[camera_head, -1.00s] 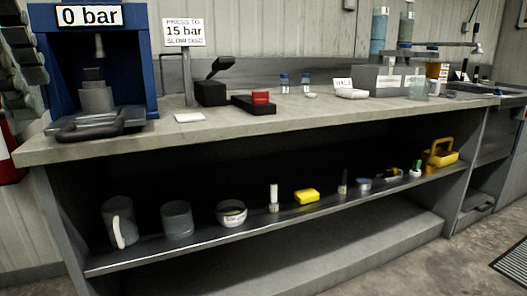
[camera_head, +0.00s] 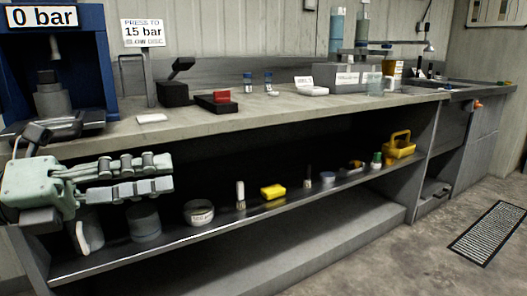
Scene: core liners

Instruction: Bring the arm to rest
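My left gripper (camera_head: 168,172) is at the left side of the head view, in front of the bench. Its pale green body (camera_head: 38,188) is at the left edge and its two fingers point right. The fingers lie nearly parallel with a narrow dark gap between them. Nothing shows between them, but from this angle I cannot tell how far apart they are. My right gripper is out of view.
The worktop (camera_head: 225,118) holds a blue press (camera_head: 98,50), a black and red block (camera_head: 217,102) and small bottles. The lower shelf (camera_head: 165,250) holds a grey cup (camera_head: 144,222), a bowl (camera_head: 199,212), a yellow block (camera_head: 273,191) and a yellow carrier (camera_head: 400,147).

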